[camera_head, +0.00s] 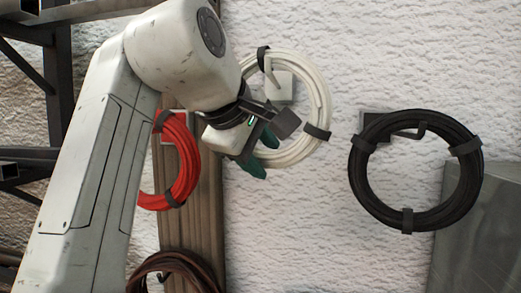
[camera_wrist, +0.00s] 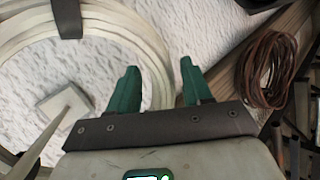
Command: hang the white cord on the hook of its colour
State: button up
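The white cord (camera_head: 318,95) is a coil with dark bands, upright against the wall. It surrounds the white hook (camera_head: 280,86), whose arm reaches the coil's upper part; it appears to hang there, though the contact is too small to tell. My gripper (camera_head: 259,153) is in front of the coil's lower left, its green fingers apart. In the wrist view my gripper (camera_wrist: 158,84) is open, with the white coil (camera_wrist: 100,25) behind and left of the fingers. No cord is visibly pinched. The hook's plate (camera_wrist: 65,104) shows at left inside the ring.
A black coil (camera_head: 360,177) hangs on a dark hook (camera_head: 408,133) at right. A red coil (camera_head: 182,160) is on the wooden post (camera_head: 205,220), partly hidden by my arm. A brown coil (camera_head: 175,262) is below. A grey metal panel (camera_head: 480,240) stands at lower right.

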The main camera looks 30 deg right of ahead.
jog(key=o, duration=0.4)
jog(key=b+v, duration=0.2)
jog(key=v, duration=0.9)
jog(key=shift+d, duration=0.1)
